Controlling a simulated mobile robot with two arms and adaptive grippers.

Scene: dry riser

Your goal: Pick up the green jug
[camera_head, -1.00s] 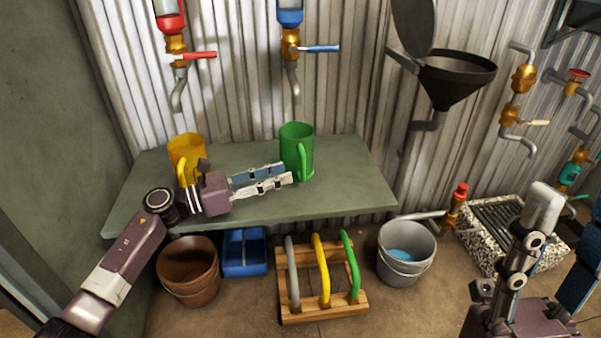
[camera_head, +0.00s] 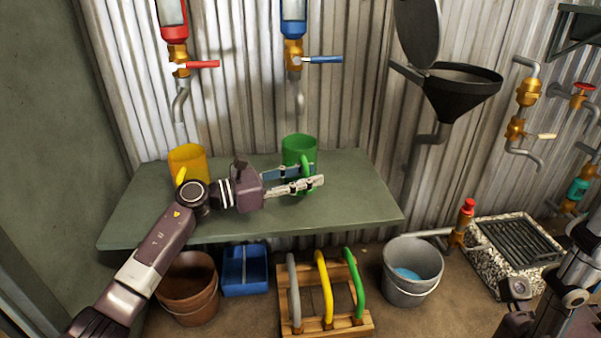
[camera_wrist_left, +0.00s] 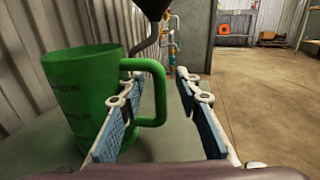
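The green jug (camera_head: 298,150) stands upright on the green shelf (camera_head: 350,190), against the corrugated wall. My left gripper (camera_head: 314,176) is at the jug's handle, with its fingers apart. In the left wrist view the jug (camera_wrist_left: 80,95) is at the left, its handle (camera_wrist_left: 158,95) pointing right. The handle's outer part lies between the two fingers of the left gripper (camera_wrist_left: 165,112); one finger passes through or beside the handle's opening. I cannot tell whether a finger touches the handle. My right arm shows at the lower right edge, but its gripper's fingers cannot be made out.
A yellow jug (camera_head: 187,163) stands on the shelf behind my left arm. Taps with red (camera_head: 205,64) and blue (camera_head: 325,59) levers hang above. Below are a brown bucket (camera_head: 188,288), a hose rack (camera_head: 325,325) and a grey bucket (camera_head: 412,270). The shelf's right end is clear.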

